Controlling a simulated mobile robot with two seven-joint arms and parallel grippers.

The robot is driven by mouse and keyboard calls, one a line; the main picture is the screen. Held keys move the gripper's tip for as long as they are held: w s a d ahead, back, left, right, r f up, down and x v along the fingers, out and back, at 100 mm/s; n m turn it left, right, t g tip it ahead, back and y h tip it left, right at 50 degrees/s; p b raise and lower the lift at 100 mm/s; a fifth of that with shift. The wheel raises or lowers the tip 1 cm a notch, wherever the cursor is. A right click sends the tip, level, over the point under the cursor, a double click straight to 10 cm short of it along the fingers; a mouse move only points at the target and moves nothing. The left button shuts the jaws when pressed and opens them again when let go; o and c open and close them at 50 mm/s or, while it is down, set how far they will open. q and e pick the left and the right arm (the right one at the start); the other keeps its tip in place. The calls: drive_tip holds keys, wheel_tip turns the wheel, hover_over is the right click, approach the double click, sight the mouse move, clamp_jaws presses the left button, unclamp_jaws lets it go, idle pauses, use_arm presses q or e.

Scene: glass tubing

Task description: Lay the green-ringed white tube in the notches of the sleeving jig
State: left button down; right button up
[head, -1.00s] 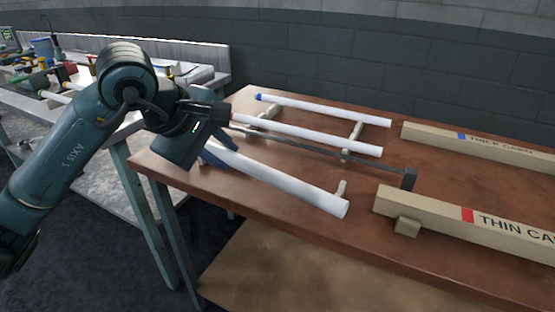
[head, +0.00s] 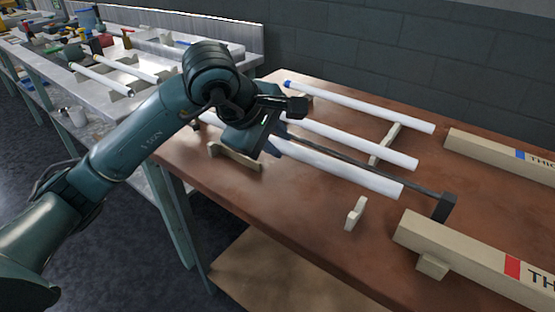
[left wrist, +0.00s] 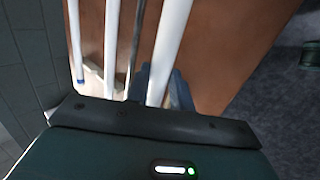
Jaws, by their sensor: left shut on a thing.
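My left gripper (head: 276,142) is shut on a white tube (head: 345,172) and holds it above the brown table, clear of its wooden rests. The tube's right end reaches over the table; part of it is hidden by the gripper. In the left wrist view the tube (left wrist: 168,45) runs between the bluish fingers (left wrist: 162,88). I see no green ring on its visible part. I cannot make out for certain which thing is the sleeving jig. My right gripper is not in view.
Two more white tubes, one blue-ended (head: 360,105) and a middle one (head: 350,145), lie behind, with a dark rod (head: 370,175). Wooden rests (head: 356,212) (head: 235,160) stand free in front. Long cartons (head: 470,250) lie right. A cluttered bench (head: 170,50) with tubes (head: 100,78) stands left.

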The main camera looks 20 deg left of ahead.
use_arm(q)
wheel_tip(320, 180, down, 3)
drive_tip(key=shift+f, duration=0.55)
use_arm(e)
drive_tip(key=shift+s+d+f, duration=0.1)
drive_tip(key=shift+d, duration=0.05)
use_arm(q)
drive_tip(key=shift+f+b, duration=0.3)
drive_tip(key=shift+b, duration=0.2)
drive_tip(key=shift+f, duration=0.1)
drive_tip(key=c, duration=1.6)
unclamp_jaws()
drive_tip(key=o, duration=0.4)
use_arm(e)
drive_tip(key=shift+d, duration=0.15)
